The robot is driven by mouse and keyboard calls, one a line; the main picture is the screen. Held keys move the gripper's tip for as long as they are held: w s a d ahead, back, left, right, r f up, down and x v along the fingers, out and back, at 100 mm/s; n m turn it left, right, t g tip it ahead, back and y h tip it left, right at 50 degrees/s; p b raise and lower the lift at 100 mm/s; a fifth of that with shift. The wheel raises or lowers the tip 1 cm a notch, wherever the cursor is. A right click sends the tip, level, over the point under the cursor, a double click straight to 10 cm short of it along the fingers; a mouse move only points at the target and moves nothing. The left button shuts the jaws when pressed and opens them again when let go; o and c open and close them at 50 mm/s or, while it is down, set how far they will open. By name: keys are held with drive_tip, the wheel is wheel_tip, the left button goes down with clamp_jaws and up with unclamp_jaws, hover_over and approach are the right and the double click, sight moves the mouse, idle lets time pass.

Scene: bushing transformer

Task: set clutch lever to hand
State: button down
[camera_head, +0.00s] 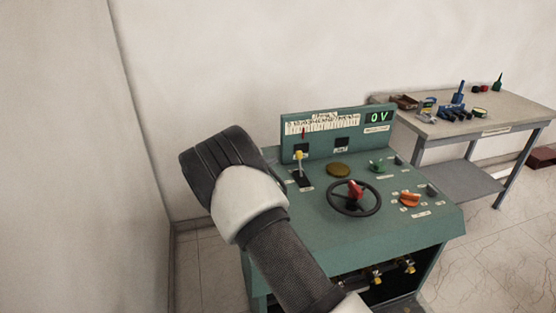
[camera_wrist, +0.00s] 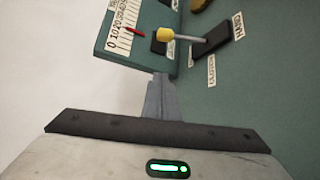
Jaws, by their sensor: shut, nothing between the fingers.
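The clutch lever (camera_head: 299,160) has a yellow knob and stands in a dark slot plate at the left of the green console (camera_head: 335,228). In the wrist view its yellow knob (camera_wrist: 165,34) points left, away from the HAND label (camera_wrist: 238,25) at the plate's right end. A CLUTCH label (camera_wrist: 211,72) lies beside the plate. My gripper (camera_wrist: 161,78) is shut and empty. In the wrist picture its fingertips are just below the knob, with a gap between them. In the head view my arm mostly hides the gripper.
A black handwheel (camera_head: 354,210), a green knob (camera_head: 377,166) and an orange knob (camera_head: 410,199) are on the console top. The upright back panel carries a display (camera_head: 378,117) reading 0 V. A workbench (camera_head: 490,115) with tools stands at right. A wall is close at left.

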sight(300, 164)
drive_tip(key=p+x, duration=0.1)
drive_tip(key=x, duration=0.7)
drive_tip(key=shift+w+d+f, duration=0.1)
drive_tip(key=shift+d, duration=0.3)
drive_tip(key=shift+s+d+r+p, duration=0.35)
drive_tip(key=shift+s+d, duration=0.15)
drive_tip(key=shift+s, duration=0.15)
drive_tip(key=shift+s+d+r+p, duration=0.25)
drive_tip(key=shift+s+d+r, duration=0.1)
drive_tip(key=shift+s+d, duration=0.25)
drive_tip(key=shift+a, duration=0.1)
drive_tip(key=shift+s+f+b, duration=0.1)
drive_tip(key=shift+f+b, duration=0.15)
drive_tip(key=shift+b, duration=0.6)
